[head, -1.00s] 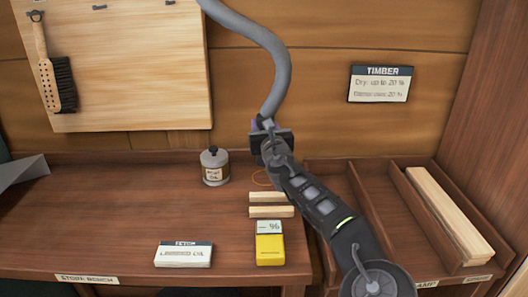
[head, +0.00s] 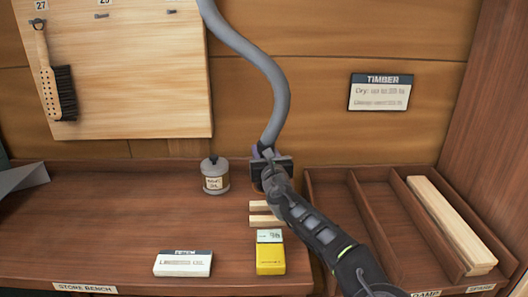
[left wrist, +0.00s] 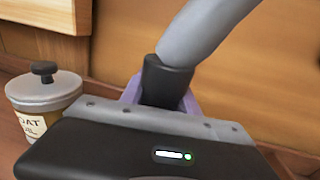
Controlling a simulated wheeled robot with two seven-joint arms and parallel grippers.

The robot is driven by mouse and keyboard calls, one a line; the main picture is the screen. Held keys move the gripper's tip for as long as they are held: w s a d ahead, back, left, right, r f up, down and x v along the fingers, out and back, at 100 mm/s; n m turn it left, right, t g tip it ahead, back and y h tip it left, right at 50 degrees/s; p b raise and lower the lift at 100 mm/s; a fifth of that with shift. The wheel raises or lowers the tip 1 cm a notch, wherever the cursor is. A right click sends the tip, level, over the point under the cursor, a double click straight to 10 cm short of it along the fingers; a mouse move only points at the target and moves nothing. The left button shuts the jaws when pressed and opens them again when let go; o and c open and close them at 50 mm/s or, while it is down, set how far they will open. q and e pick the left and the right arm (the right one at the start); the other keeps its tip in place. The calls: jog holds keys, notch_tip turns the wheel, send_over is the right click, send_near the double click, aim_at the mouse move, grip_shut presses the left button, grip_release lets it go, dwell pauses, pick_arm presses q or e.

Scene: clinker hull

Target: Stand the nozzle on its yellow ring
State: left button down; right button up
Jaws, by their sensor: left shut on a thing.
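The nozzle is the dark end piece (left wrist: 166,82) of a grey hose (head: 270,75) that hangs from above. My left gripper (head: 267,158) is shut on the nozzle, low over the back of the bench. In the left wrist view, purple finger pads (left wrist: 132,90) sit on both sides of the nozzle, which looks roughly upright. The gripper body hides the nozzle's lower end. The yellow ring is hidden behind my gripper and arm now, so I cannot tell whether the nozzle touches the bench there. My right gripper is not in view.
Two pale wood strips (head: 262,221), a yellow meter (head: 270,259) and a white labelled box (head: 183,263) lie in front. Divided trays (head: 400,220) with timber are at right. The bench's left middle is clear.

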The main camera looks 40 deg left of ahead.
pick_arm(q)
jog(key=c, duration=0.9)
grip_release()
jog(key=shift+f, duration=0.1)
jog(key=shift+s+d, duration=0.2)
jog(key=shift+d, duration=0.1)
jog(key=v, duration=1.1)
jog(key=shift+b, duration=0.35)
jog(key=shift+s+d, duration=0.1)
